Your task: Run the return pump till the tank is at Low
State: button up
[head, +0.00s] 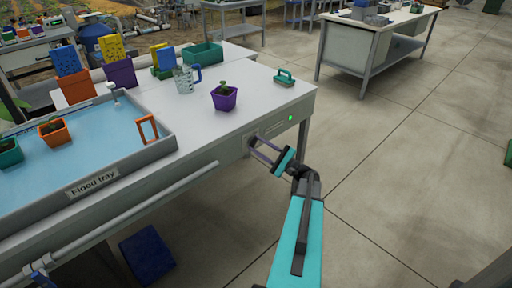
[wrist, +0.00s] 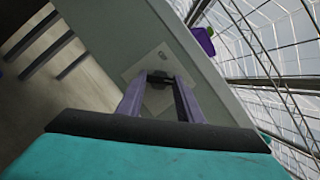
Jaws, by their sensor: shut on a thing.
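My gripper (head: 252,145) is at the bench's front face, at a pale switch plate (wrist: 140,70). Its two fingers are shut on a small dark knob (wrist: 158,77) on that plate. The knob's setting is hard to read behind the fingers. A green light (head: 291,118) shows on the front face to the right of my gripper. The flood tray (head: 160,145) on the bench holds light-blue water, with potted plants standing in it. I see no tank labelled as such and no Low mark.
A purple pot (head: 224,97), a glass jug (head: 185,80) and a teal-handled tool (head: 284,78) stand on the bench. A grey pipe (head: 130,210) runs along its front. A blue object (head: 147,255) lies below. The floor to the right is clear.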

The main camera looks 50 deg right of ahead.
jog(key=shift+d, duration=0.2)
jog(key=o, duration=1.1)
jog(key=shift+f, duration=0.1)
jog(key=shift+a, duration=0.1)
jog(key=shift+s, duration=0.1)
jog(key=v, duration=1.3)
jog(key=shift+s, duration=0.35)
jog(key=shift+w+f, duration=0.1)
